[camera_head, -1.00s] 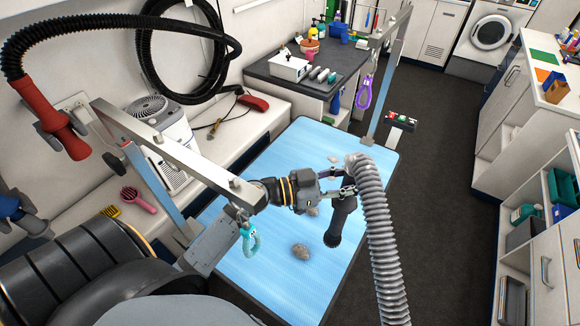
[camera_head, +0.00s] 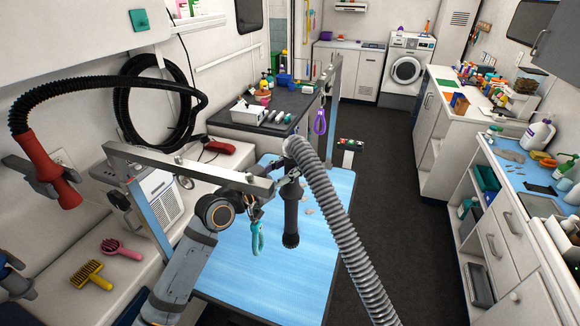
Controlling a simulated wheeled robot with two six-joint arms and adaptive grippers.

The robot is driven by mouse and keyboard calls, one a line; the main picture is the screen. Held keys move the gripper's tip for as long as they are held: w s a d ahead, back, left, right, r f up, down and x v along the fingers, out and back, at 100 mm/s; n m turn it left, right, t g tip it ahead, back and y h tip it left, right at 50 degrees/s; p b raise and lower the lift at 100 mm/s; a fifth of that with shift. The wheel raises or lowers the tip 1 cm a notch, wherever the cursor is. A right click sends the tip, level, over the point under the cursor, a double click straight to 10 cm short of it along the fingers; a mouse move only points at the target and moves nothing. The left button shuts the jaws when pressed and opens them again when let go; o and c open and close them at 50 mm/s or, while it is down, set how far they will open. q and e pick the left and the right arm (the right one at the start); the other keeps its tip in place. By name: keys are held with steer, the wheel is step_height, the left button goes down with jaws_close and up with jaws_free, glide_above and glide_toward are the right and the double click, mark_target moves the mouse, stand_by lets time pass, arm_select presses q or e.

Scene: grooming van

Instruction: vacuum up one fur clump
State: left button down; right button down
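A black vacuum nozzle (camera_head: 291,217) on a ribbed grey hose (camera_head: 345,235) hangs upright over the blue grooming table (camera_head: 240,285). A small grey fur clump (camera_head: 308,211) lies on the table just right of the nozzle. Other fur may be hidden behind the nozzle and my arm.
A metal grooming arm (camera_head: 190,170) crosses above the table, with a teal loop (camera_head: 257,238) hanging from it. A purple loop (camera_head: 320,121) hangs at the far post. A pink brush (camera_head: 121,248) and yellow brush (camera_head: 91,275) lie left. The aisle floor (camera_head: 400,220) is clear.

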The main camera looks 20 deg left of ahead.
mark_target(287, 185)
arm_select(q)
step_height(287, 185, down, 5)
steer(key=b, duration=0.3)
steer(key=shift+s+r, duration=0.15)
steer(key=shift+f+b, duration=0.4)
steer(key=shift+b, duration=0.05)
steer(key=shift+r, duration=0.1)
